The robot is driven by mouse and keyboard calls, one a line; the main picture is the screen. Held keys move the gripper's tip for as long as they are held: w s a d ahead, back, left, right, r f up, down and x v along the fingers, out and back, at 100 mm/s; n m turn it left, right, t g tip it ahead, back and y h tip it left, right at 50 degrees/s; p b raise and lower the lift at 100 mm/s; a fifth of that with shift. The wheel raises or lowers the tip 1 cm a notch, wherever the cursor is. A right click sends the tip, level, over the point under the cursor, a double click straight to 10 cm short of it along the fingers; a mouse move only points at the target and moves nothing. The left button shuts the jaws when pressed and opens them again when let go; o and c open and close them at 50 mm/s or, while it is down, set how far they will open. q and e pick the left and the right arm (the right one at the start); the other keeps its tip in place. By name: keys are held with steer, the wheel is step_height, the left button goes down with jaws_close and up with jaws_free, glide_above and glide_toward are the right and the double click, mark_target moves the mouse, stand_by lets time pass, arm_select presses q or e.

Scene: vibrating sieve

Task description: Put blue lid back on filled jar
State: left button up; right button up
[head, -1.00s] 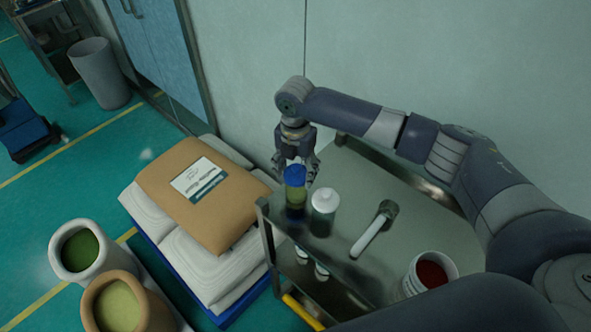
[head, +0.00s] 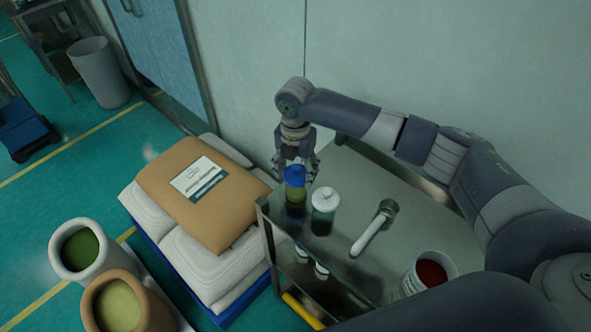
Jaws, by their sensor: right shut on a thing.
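The blue lid (head: 296,175) sits on top of a clear jar (head: 296,197) holding yellow-green contents. The jar stands upright at the near left corner of the metal cart top. My right gripper (head: 298,166) comes down from above and behind the jar, with its fingers at the lid. It is shut on the blue lid, though the lid partly hides the fingertips. I cannot tell whether the lid is fully seated. My left gripper is not in view.
A white-lidded jar (head: 324,210) stands just right of the blue-lidded one. A scoop (head: 374,228) and a white tub of red powder (head: 428,272) are on the cart (head: 345,185). Left are stacked sacks (head: 205,195) and two open containers (head: 82,250). The wall is close behind.

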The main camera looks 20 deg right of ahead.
steer(key=o, duration=0.9)
steer(key=o, duration=0.4)
steer(key=shift+r, duration=3.55)
jaws_close()
